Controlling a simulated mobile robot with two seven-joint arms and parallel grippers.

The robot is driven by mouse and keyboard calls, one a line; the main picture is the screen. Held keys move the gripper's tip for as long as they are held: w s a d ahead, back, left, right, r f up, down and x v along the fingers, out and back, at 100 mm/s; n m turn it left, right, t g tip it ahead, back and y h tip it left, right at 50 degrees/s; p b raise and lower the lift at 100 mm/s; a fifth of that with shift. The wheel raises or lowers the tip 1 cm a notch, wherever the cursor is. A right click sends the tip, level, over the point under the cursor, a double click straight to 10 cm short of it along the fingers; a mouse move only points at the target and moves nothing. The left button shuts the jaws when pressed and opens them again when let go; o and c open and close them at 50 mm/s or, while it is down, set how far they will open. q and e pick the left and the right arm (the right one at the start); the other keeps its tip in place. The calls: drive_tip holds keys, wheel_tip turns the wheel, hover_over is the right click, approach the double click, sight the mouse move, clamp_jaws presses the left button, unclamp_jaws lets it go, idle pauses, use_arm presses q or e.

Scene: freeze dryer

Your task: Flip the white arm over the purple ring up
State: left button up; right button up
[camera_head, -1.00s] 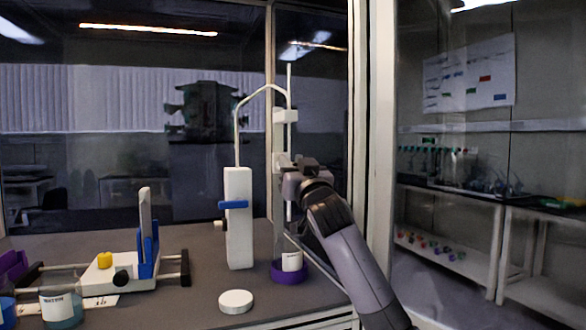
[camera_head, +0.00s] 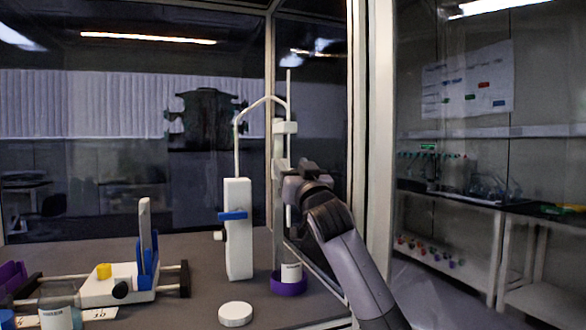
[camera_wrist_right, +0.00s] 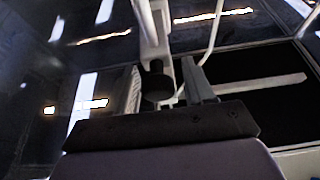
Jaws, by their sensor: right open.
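A purple ring (camera_head: 288,286) stands on the grey bench around a small white labelled bottle (camera_head: 291,272). Above it a tall stand (camera_head: 278,150) carries a white block (camera_head: 285,127) and a thin upright rod. Which part is the white arm I cannot tell for sure. My right gripper (camera_head: 284,176) is at the stand, well above the ring, and hides part of it. In the right wrist view the gripper (camera_wrist_right: 163,88) is open, with a dark knob (camera_wrist_right: 157,84) between its fingers in the picture and a white post (camera_wrist_right: 152,30) beyond. Contact cannot be told. My left gripper is out of view.
A white box (camera_head: 238,235) with a blue clip and a bent tube stands left of the stand. A white round lid (camera_head: 235,314) lies in front. A white-and-blue device (camera_head: 112,288) and a jar (camera_head: 58,308) are at left. A glass panel is close on the right.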

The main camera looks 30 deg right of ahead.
drive_tip(key=b+v, duration=0.1)
drive_tip(key=v, duration=0.6)
drive_tip(key=shift+b, duration=0.35)
drive_tip(key=shift+r, duration=0.1)
